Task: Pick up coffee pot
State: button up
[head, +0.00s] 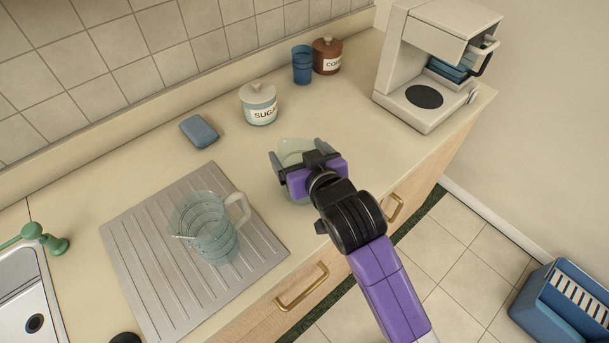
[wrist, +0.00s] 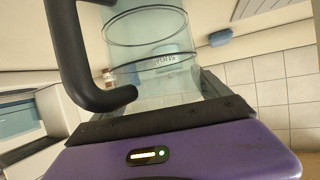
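The coffee pot (head: 296,149) is a clear glass vessel on the counter near its front edge, mostly covered by my gripper in the head view. In the wrist view its ringed glass body (wrist: 155,85) fills the middle, with a black curved handle (wrist: 75,65) on the left. My gripper (head: 298,158) reaches over the counter with its fingers spread wide, one on each side of the glass. I cannot tell whether the fingers touch it. Part of one finger is hidden behind the handle in the wrist view.
A measuring jug (head: 207,232) stands on the metal drainboard (head: 150,255) at left. A sugar jar (head: 259,103), blue sponge (head: 199,131), blue cup (head: 302,65), brown jar (head: 327,56) and coffee machine (head: 430,65) stand farther back. Drawers with brass handles (head: 302,287) lie below the counter.

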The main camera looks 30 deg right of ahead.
jog(key=c, duration=0.9)
jog(key=shift+c, duration=0.2)
jog(key=shift+r, duration=0.1)
